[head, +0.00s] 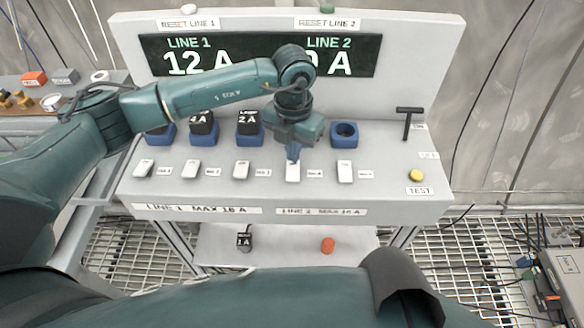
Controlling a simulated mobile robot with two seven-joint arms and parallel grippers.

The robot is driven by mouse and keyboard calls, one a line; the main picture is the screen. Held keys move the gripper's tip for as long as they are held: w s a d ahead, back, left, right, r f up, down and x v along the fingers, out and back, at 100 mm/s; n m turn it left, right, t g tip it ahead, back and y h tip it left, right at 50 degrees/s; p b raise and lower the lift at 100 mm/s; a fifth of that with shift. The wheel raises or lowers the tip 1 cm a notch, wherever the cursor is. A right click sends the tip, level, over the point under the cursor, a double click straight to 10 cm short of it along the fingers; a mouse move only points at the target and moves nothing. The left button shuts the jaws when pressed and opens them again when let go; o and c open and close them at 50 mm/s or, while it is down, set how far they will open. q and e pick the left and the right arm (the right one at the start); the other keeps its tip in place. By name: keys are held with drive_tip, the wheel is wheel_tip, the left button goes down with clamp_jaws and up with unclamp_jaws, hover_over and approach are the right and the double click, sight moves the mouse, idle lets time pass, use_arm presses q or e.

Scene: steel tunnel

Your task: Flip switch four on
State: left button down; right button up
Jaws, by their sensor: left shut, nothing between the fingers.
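The grey panel (420,150) has a row of white switches along its sloping front. Switch four (292,173) is the fourth from the left, with a small label to its right. My left gripper (293,156) is shut and empty, pointing down with its fingertips at the far edge of this switch. I cannot tell whether they touch it. The other switches are one (143,168), two (192,168), three (241,170) and five (345,173). Which way switch four is tipped is unclear. My right gripper is not in view.
The display (190,62) reads LINE 1 12 A; my left arm partly hides the LINE 2 reading. Blue sockets stand behind the switches; the rightmost (344,134) is empty. A T-handle (408,122) and yellow test button (416,175) are at right. A shelf (285,245) lies below.

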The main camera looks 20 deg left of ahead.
use_arm(q)
drive_tip(key=shift+f+b, duration=0.6)
drive_tip(key=shift+f, duration=0.45)
idle(0.4)
drive_tip(key=shift+r+p, duration=1.95)
drive_tip(key=shift+r, duration=1.65)
